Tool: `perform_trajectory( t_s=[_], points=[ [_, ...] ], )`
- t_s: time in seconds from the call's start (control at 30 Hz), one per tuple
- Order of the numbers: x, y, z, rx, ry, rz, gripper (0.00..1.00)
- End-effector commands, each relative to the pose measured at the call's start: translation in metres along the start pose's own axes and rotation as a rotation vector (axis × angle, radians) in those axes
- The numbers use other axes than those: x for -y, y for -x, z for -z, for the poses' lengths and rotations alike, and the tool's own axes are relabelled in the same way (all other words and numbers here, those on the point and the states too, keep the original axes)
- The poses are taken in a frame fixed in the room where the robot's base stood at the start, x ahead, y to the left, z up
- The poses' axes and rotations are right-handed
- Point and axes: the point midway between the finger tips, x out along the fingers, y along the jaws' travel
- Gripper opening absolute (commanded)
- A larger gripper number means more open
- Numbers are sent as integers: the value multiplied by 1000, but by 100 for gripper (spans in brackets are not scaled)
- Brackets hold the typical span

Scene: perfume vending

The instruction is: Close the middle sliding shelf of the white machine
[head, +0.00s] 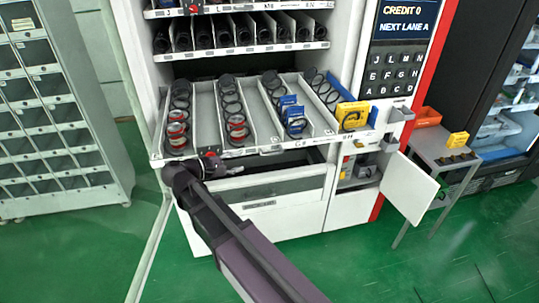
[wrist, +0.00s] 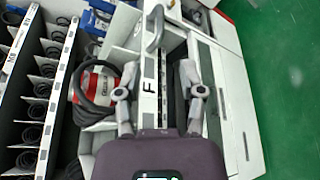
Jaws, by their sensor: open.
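The middle sliding shelf (head: 206,108) of the white machine (head: 143,58) is pulled out toward me, with wire coils and a few products in its lanes. Its long front rail (head: 290,145) has a handle and lane labels. My gripper (head: 212,165) is at the left part of this rail. In the wrist view my open gripper (wrist: 162,94) has its two fingers apart around the rail's "F" label (wrist: 149,88). The shelf's handle (wrist: 155,28) is beyond the fingertips. I cannot tell whether the fingers touch the rail.
A closed-in shelf row (head: 235,48) sits above. Below right, a small white door (head: 409,188) stands open beside a compartment. A side table (head: 440,156) with a yellow box (head: 457,139) stands at right. A grey rack (head: 45,110) stands at left. Green floor is clear in front.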

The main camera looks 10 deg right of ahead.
Motion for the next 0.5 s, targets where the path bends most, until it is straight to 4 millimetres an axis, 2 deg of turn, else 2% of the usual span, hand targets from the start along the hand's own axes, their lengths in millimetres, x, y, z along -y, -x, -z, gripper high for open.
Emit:
perform_trajectory(
  t_s=[0.27, 0.5],
  points=[
    [1, -6, 0, 0, -1, 1, 51],
    [2, -27, 0, 0, -1, 2, 51]
  ],
)
